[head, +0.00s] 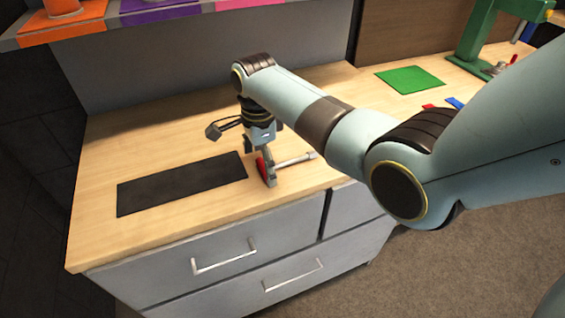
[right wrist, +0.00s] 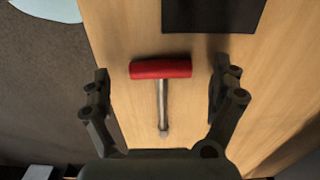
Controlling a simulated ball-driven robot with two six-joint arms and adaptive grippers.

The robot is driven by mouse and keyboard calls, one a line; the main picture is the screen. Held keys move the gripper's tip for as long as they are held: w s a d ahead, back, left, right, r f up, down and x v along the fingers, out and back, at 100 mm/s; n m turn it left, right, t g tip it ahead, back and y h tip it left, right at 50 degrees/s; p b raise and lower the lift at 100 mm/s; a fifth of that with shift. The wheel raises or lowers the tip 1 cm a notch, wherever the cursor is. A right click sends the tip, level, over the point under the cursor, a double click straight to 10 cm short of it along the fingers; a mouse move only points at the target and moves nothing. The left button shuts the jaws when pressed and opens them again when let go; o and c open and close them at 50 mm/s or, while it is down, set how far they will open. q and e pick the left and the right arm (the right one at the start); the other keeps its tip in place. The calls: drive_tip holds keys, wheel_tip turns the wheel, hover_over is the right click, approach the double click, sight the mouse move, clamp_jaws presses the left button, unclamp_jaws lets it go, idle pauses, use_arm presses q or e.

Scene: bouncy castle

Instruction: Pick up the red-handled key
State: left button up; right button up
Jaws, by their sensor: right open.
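The red-handled key (right wrist: 160,69) lies on the wooden worktop in the right wrist view, its red handle crosswise and its metal shaft pointing toward my gripper's palm. In the head view the key's metal shaft (head: 295,160) shows to the right of the fingers, and its red handle is partly hidden by them. My right gripper (right wrist: 160,92) is open, with one finger on each side of the handle and clear space between. In the head view my right gripper (head: 261,165) points down over the key. My left gripper is not in view.
A black mat (head: 182,183) lies left of the key on the worktop (head: 95,235). A green square (head: 410,80), small red and blue pieces and a green machine (head: 478,40) are at the right. A shelf with coloured squares (head: 160,12) hangs above. Grey drawers (head: 225,260) are below.

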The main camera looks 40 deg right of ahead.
drive_tip(key=shift+f, duration=0.8)
drive_tip(key=c, duration=1.3)
drive_tip(key=shift+c, duration=0.2)
drive_tip(key=shift+r, duration=0.2)
